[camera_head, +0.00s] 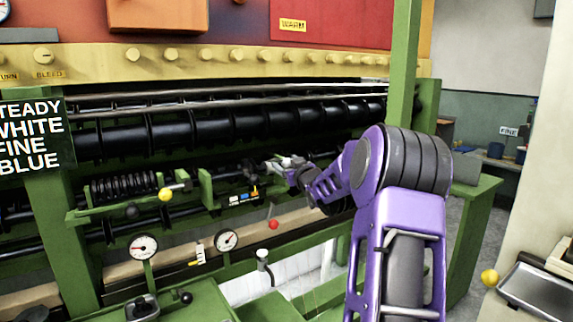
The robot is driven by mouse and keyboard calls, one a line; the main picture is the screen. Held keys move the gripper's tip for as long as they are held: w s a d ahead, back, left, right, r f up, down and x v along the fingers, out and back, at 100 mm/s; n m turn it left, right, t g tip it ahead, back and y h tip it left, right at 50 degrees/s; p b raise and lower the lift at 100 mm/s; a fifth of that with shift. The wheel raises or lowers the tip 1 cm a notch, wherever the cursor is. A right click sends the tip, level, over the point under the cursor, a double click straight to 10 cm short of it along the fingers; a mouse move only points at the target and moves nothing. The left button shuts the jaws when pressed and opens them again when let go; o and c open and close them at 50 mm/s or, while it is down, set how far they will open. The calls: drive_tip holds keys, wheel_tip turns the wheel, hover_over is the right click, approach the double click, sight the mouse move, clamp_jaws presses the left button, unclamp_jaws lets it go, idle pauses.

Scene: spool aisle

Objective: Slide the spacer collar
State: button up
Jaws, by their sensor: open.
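My purple arm reaches in from the lower right. My gripper (272,163) is at the green frame of the machine, level with a dark horizontal rod. Its jaws are open, with the tips pointing left. A small dark ring-like part (248,166) sits just left of the tips and may be the spacer collar, but it is too small to be sure. I cannot tell whether the tips touch it. A dark coil spring (125,185) lies farther left in the same green frame, next to a lever with a yellow knob (165,194).
A small label panel (243,198) is below the gripper, with a red knob (273,224) beneath. Two dials (143,247) (226,240) stand in front. A green post (403,65) rises right of the gripper. Long dark rollers (235,123) run behind.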

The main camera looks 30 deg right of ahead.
drive_tip(key=s+a, duration=0.2)
drive_tip(key=s, duration=1.5)
drive_tip(key=shift+a, duration=0.4)
